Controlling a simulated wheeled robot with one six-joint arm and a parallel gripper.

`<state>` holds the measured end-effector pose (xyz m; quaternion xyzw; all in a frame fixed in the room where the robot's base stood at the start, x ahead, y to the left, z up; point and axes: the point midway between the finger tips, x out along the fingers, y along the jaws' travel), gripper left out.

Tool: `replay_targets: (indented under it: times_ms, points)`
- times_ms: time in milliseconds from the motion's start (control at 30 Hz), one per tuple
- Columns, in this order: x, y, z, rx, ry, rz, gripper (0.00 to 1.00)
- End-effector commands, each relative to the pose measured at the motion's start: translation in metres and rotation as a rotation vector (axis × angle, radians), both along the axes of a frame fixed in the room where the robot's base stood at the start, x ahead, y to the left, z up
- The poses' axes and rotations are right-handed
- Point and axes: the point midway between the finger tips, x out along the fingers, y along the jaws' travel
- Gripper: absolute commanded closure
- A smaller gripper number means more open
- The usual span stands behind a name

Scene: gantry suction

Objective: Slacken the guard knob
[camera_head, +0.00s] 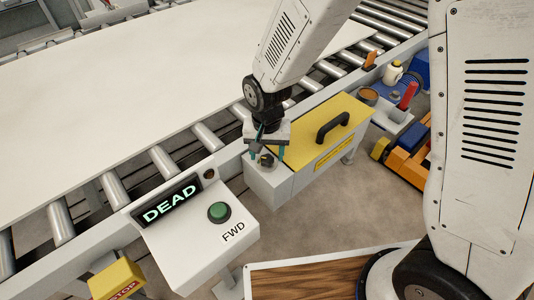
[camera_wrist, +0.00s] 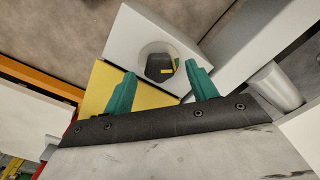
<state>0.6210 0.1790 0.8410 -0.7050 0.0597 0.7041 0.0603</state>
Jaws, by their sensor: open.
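The guard knob (camera_head: 266,161) is a small dark knob on the light grey end block beside the yellow guard cover (camera_head: 307,133). In the wrist view the knob (camera_wrist: 159,66) is dark and faceted with a small yellow mark, set in a pale round surround. My gripper (camera_head: 267,155) is open with teal fingers. In the wrist view its fingertips (camera_wrist: 162,73) lie to either side of the knob, with gaps showing. I cannot tell whether the tips are level with the knob or just above it. A black handle (camera_head: 333,125) stands on the cover.
A large white sheet (camera_head: 130,90) lies on the roller conveyor. Bins and tools (camera_head: 400,103) sit at right.

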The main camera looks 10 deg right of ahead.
Motion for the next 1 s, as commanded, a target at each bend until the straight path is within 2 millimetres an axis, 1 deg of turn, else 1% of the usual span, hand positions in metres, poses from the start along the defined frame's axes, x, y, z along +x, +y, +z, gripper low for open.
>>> replay_targets:
  times_ms: [33, 100, 367, 400, 467, 500, 533, 567, 833, 1000]
  points:
    - [-0.0005, -0.0003, -0.0046, -0.001, 0.002, 0.0, 0.43]
    - [-0.0004, -0.0003, -0.0078, -0.001, 0.001, 0.0, 0.43]
    - [-0.0002, -0.0003, -0.0094, 0.0, 0.0, 0.0, 0.43]
    - [-0.0002, -0.0003, -0.0094, 0.0, 0.0, 0.0, 0.48]
    - [-0.0002, -0.0003, -0.0093, 0.0, 0.0, 0.0, 0.65]
    - [-0.0002, -0.0003, -0.0093, 0.0, 0.0, 0.0, 0.76]
    - [-0.0003, -0.0004, -0.0093, 0.0, 0.0, 0.0, 0.84]
    - [-0.0002, -0.0003, -0.0093, 0.0, 0.0, 0.0, 0.87]
    - [-0.0003, -0.0002, -0.0091, 0.0, 0.0, 0.021, 0.87]
    - [-0.0004, -0.0002, -0.0092, -0.001, 0.001, 0.09, 0.87]
